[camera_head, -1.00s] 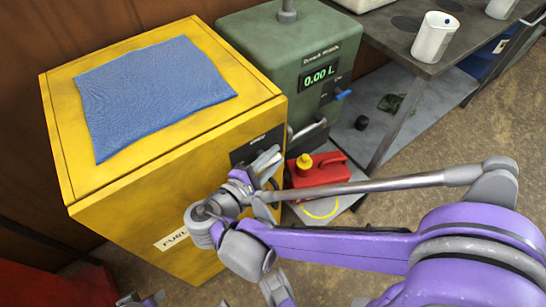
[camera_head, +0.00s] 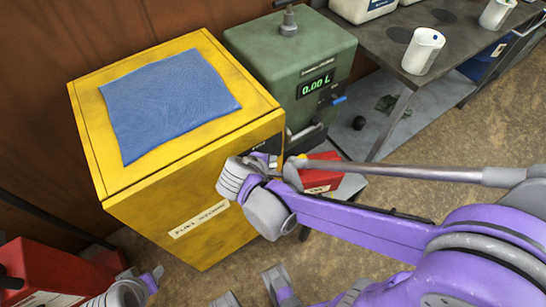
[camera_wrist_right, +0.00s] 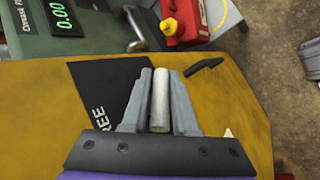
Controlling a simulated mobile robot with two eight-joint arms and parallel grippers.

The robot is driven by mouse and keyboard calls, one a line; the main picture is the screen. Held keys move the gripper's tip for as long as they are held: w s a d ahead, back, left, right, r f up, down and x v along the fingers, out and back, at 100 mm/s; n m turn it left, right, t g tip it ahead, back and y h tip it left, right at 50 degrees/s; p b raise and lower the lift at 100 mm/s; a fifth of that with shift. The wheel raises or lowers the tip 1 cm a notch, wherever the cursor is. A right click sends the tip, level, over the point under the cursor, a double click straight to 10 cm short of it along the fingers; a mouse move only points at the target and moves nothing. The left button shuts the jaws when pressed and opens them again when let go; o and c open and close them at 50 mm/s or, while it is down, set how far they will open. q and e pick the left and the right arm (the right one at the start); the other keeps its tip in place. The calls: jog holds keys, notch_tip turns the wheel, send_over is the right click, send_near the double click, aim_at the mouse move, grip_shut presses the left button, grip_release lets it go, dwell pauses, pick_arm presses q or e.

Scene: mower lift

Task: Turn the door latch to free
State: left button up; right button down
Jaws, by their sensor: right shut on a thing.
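The yellow fuel cabinet (camera_head: 200,220) stands with its front facing me. In the right wrist view its door (camera_wrist_right: 235,95) carries a dark plate (camera_wrist_right: 95,85) with lettering ending in "REE". The latch handle (camera_wrist_right: 161,100), a pale rounded bar, lies between the fingers of my right gripper (camera_wrist_right: 160,98), which is shut on it. In the head view the right gripper (camera_head: 268,160) is at the upper right of the cabinet front; its own wrist hides most of the latch. Grey and purple parts of mine show at the bottom edge; the left jaws cannot be made out clearly.
A blue cloth (camera_head: 168,102) lies on the cabinet top. A green dispenser (camera_head: 290,55) reading 0.00 L stands behind right. A red fuel can (camera_head: 322,178) sits close behind my right arm. Another red container (camera_head: 60,275) is at lower left. A metal bench (camera_head: 440,75) holds white cups.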

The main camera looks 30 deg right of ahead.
jog(key=shift+y+p, duration=0.55)
jog(key=shift+y, duration=0.35)
jog(key=y, duration=0.1)
jog(key=m+y+p, duration=0.1)
jog(key=shift+a+f+g+y, duration=0.15)
jog(key=shift+f+g+y, duration=0.05)
jog(key=shift+g+y, duration=0.1)
jog(key=shift+a+f+y, duration=0.15)
jog(key=shift+y, duration=1.05)
jog(key=shift+a+m+g+y, duration=0.15)
jog(key=shift+m+y, duration=0.05)
jog(key=shift+y, duration=0.5)
jog(key=shift+a+m+g+y, duration=0.15)
jog(key=shift+m+y, duration=0.05)
jog(key=shift+y, duration=0.5)
jog(key=shift+a, duration=0.1)
jog(key=c, duration=0.8)
grip_release()
jog(key=shift+o, duration=0.2)
